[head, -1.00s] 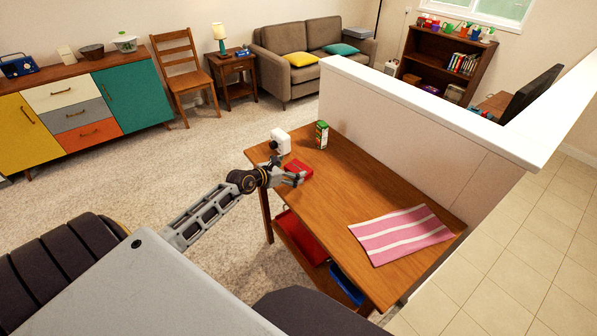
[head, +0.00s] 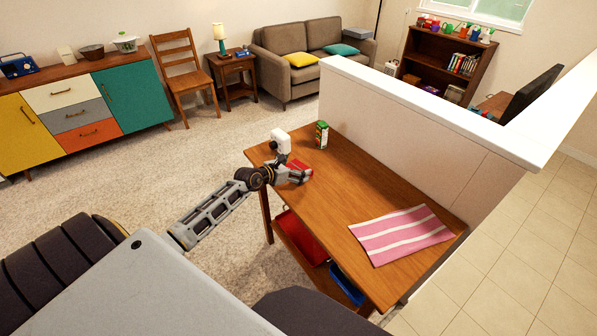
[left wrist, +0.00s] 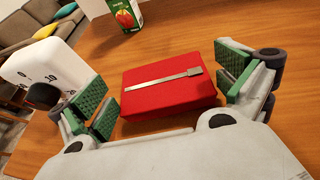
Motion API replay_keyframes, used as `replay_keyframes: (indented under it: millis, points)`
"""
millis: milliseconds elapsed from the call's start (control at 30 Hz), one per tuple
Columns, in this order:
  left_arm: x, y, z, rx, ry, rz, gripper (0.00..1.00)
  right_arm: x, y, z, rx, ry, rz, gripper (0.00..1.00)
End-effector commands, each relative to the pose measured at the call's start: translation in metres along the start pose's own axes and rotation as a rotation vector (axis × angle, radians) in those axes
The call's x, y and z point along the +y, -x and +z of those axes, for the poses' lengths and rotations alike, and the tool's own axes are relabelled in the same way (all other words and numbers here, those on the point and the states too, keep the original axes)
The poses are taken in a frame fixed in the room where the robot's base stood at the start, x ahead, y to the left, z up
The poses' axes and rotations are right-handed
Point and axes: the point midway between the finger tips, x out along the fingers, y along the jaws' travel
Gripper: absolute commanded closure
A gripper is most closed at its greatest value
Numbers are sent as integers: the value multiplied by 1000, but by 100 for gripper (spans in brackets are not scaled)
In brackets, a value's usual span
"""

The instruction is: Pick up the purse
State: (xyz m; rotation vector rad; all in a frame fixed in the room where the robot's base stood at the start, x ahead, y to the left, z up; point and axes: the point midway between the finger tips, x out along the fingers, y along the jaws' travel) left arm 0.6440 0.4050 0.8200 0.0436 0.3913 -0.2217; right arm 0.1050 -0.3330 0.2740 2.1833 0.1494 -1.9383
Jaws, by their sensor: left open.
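The purse (left wrist: 165,92) is a red, flat, box-like thing with a grey zip strip across its top. It lies on the wooden table and sits between the spread fingers of my left gripper (left wrist: 168,98) in the left wrist view. The green finger pads stand apart from it on both sides, with a narrow gap at the right. In the head view my left gripper (head: 297,176) is low over the table's left end and partly hides the purse (head: 299,165). My right gripper is not in view.
A white timer-like object (left wrist: 42,75) stands close beside the left finger. A green box (head: 321,134) stands behind the purse. A striped pink cloth (head: 401,234) lies on the table's near end. A low white-topped wall (head: 420,130) runs along the table's far side.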

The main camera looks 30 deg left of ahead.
Motion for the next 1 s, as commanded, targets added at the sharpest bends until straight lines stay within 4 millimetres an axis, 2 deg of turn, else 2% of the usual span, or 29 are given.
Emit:
replay_keyframes:
  millis: [200,400,733,967,1000]
  points:
    - [0,-16,1,-1,0,0,0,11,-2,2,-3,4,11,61]
    - [1,-27,1,0,-1,1,0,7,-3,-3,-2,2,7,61]
    - [0,-29,1,0,0,0,0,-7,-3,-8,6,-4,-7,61]
    - [0,-29,1,0,0,0,0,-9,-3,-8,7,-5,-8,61]
    - [0,-29,1,0,0,0,4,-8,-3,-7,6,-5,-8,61]
